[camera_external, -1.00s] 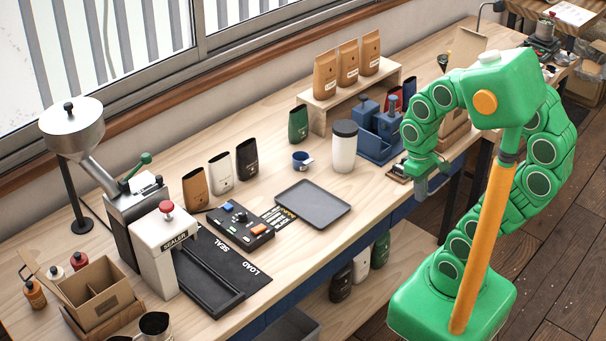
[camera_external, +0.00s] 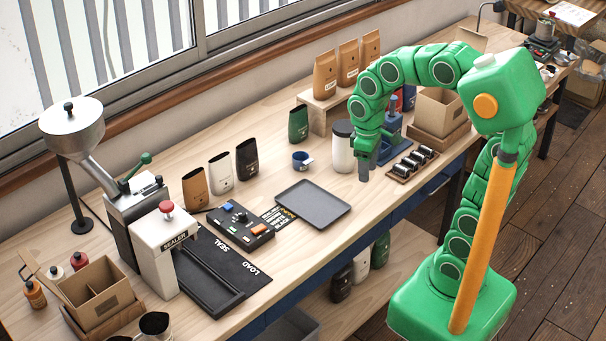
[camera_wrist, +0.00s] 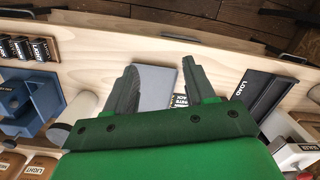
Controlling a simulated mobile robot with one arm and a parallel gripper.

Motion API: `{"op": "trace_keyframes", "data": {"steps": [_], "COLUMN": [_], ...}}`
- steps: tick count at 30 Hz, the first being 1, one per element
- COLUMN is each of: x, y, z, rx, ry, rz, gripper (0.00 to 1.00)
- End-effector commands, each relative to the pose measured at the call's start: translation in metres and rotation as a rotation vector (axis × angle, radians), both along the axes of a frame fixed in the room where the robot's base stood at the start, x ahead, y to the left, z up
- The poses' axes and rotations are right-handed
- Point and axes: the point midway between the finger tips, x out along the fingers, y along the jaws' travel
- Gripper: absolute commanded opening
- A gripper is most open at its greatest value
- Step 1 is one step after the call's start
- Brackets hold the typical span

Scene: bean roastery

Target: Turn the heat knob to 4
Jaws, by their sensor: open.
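My gripper (camera_external: 367,168) is open and empty, pointing down above the bench to the right of the grey tray (camera_external: 312,204), well apart from the panel. In the wrist view, the two fingers of my gripper (camera_wrist: 158,72) are spread, with the grey tray (camera_wrist: 155,88) behind them. The knob is not visible there.
A white canister (camera_external: 342,150) with a dark lid stands close to my gripper. A blue stand (camera_external: 390,128) and a rack of small dark-labelled tins (camera_external: 412,163) are to the right. Dark, white and brown bags stand behind the panel.

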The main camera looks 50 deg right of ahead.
Motion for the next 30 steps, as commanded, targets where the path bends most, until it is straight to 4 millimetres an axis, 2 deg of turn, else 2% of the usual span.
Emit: {"op": "trace_keyframes", "data": {"steps": [3, 17, 30], "x": [0.03, 0.136, 0.221], "y": [0.01, 0.061, 0.136], "z": [-0.002, -0.017, -0.056], "rx": [-0.003, -0.011, -0.009], "ry": [-0.007, -0.045, -0.069], "rz": [0.055, 0.295, 0.559], "gripper": [0.54, 0.54, 0.54]}}
